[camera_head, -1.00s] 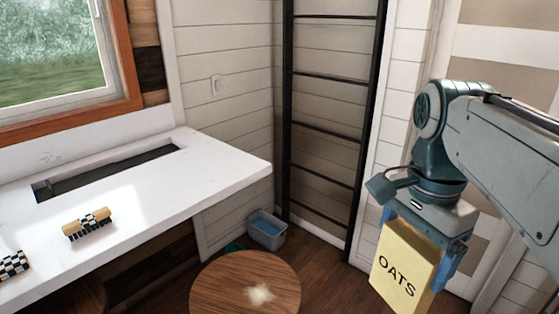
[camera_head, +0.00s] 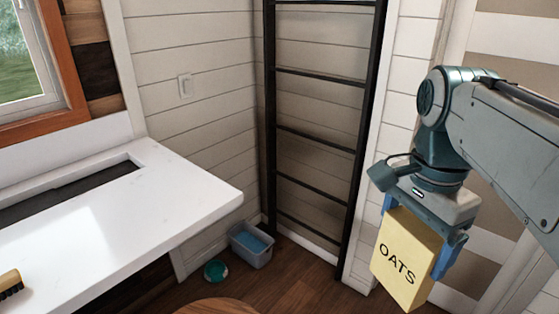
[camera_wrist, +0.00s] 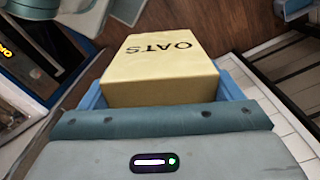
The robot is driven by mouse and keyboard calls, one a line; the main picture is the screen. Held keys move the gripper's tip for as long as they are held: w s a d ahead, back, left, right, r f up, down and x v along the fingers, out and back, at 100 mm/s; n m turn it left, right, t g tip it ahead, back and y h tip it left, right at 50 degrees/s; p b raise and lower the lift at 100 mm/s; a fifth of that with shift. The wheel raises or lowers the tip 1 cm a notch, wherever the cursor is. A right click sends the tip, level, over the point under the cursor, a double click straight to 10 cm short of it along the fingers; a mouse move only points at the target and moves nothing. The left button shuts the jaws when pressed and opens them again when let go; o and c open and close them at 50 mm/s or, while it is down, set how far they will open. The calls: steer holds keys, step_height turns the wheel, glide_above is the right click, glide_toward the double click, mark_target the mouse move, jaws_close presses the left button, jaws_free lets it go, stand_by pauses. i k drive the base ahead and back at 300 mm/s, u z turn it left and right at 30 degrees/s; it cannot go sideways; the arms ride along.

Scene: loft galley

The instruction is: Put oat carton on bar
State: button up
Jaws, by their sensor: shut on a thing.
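The oat carton (camera_head: 406,262) is a pale yellow box marked OATS. My gripper (camera_head: 420,240) is shut on it, with blue fingers on either side, and holds it in the air at the right of the head view. The carton (camera_wrist: 160,70) also shows in the wrist view, between the blue fingers. A white counter (camera_head: 150,205) with a dark rectangular recess is at the left of the head view, well apart from the carton. I cannot tell if this counter is the bar.
A black ladder (camera_head: 318,149) stands against the wall. A grey bin (camera_head: 251,246) and a teal round item (camera_head: 215,271) are on the floor. A round wooden top (camera_head: 215,305) shows at the bottom edge. A brush (camera_head: 10,284) lies on the counter.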

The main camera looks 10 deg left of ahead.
mark_target(172, 204)
steer(key=i, duration=1.65)
steer(key=u, duration=0.6)
steer(key=i, duration=1.1)
steer(key=u, duration=3.25)
steer(key=i, duration=0.5)
steer(key=u, duration=0.05)
